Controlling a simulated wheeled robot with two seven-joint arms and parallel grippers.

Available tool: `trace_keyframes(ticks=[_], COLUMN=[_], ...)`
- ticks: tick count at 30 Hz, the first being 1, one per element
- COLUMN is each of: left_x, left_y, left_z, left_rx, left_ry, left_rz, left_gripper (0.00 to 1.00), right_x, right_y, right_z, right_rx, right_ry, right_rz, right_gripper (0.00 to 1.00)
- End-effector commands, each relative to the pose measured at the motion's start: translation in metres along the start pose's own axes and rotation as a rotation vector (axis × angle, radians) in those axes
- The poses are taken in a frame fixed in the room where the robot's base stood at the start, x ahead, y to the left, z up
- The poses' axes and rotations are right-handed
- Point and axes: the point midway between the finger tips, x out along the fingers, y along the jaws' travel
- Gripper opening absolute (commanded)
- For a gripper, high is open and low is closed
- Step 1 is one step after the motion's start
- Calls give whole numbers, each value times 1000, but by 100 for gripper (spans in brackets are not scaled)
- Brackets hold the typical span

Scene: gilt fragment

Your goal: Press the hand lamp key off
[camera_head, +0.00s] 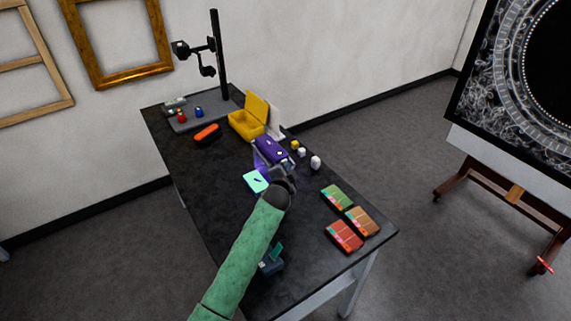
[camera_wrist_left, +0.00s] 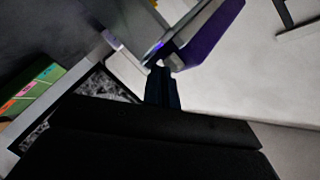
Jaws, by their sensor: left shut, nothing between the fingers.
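The hand lamp (camera_head: 271,149) is a purple block on a pale stand on the dark table. A violet glow shows below it, and a card (camera_head: 256,181) beside it shines cyan. In the left wrist view the purple lamp (camera_wrist_left: 208,35) is at the top, with a small bright violet spot near its lower left end. My left gripper (camera_head: 284,172) is shut and empty, close to the lamp's near side. Its dark fingers (camera_wrist_left: 160,72) point at the lamp's lower end; I cannot tell whether they touch. The lamp key is not clear. My right gripper is not in view.
A yellow open case (camera_head: 244,124), an orange-black item (camera_head: 207,133) and a camera stand (camera_head: 217,60) are at the back. Small jars (camera_head: 315,162) stand right of the lamp. Green (camera_head: 337,196), brown (camera_head: 362,221) and red (camera_head: 344,236) boxes lie at the near right.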

Motion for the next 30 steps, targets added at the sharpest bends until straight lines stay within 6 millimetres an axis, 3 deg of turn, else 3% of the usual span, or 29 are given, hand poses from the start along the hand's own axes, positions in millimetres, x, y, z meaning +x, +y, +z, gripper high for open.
trace_keyframes(ticks=[30], left_x=[7], left_y=[-6], left_z=[5], left_rx=[0], left_ry=[0], left_rz=[-1], left_gripper=[0], right_x=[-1], right_y=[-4], right_z=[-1], right_rx=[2], right_ry=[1], right_rz=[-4], right_gripper=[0])
